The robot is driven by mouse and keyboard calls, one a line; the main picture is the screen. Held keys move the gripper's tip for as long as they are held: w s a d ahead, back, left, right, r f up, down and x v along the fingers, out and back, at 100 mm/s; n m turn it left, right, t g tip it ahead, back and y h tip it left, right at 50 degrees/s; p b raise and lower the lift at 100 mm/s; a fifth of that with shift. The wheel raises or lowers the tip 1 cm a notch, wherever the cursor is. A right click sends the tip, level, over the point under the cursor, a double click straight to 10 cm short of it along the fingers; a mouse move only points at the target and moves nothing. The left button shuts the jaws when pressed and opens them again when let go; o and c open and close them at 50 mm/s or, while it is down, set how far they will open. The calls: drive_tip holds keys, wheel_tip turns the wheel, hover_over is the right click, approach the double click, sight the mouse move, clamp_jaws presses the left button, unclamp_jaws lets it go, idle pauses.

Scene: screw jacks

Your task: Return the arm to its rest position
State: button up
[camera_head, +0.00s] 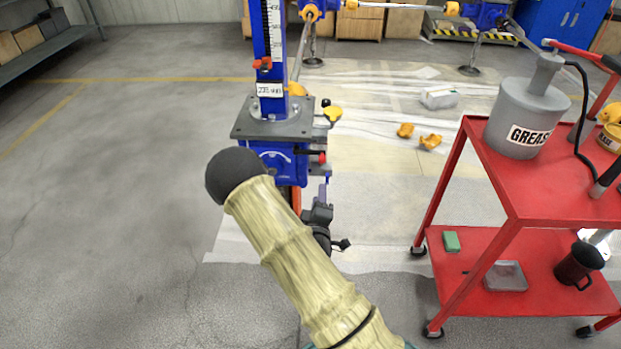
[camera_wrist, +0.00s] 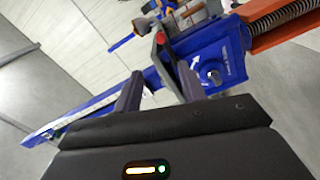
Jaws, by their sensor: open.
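A blue screw jack (camera_head: 275,160) stands upright ahead of me, with a grey plate, a scaled column and a label. In the wrist view the jack (camera_wrist: 218,62) appears tilted, with an orange part and a coiled screw at the upper right. A red-tipped lever (camera_head: 322,157) sticks out to its right. My gripper (camera_head: 325,188) is close beside the jack's lower right side, partly hidden behind my sleeved arm. In the wrist view my gripper (camera_wrist: 158,86) has its fingers apart with nothing held between them. The red tip (camera_wrist: 160,38) shows just beyond the fingers; whether they touch the lever is unclear.
A red cart (camera_head: 510,215) with a grey grease canister (camera_head: 525,118) stands at the right. Yellow pieces (camera_head: 430,141) and a pale block (camera_head: 438,97) lie on the floor sheeting behind the jack. The floor at left is clear up to the shelf (camera_head: 45,45).

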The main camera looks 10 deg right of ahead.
drive_tip(key=s+a+r+m+g+y, duration=0.1)
drive_tip(key=s+r+m+g+y, duration=0.15)
drive_tip(key=s+m+g, duration=0.35)
drive_tip(key=s+a+r+m+g+y, duration=0.1)
drive_tip(key=s+r+g, duration=0.3)
drive_tip(key=s, duration=0.4)
drive_tip(key=s+a+r+m+g+y, duration=0.1)
drive_tip(key=s+r+m+g+y, duration=0.15)
drive_tip(key=s+m+g, duration=0.35)
wheel_tip(320, 180, up, 30)
drive_tip(key=s+n+t+p, duration=0.1)
drive_tip(key=n+p, duration=0.1)
drive_tip(key=p, duration=2.7)
drive_tip(key=shift+d+f, duration=0.2)
drive_tip(key=shift+f, duration=0.05)
drive_tip(key=shift+c, duration=0.5)
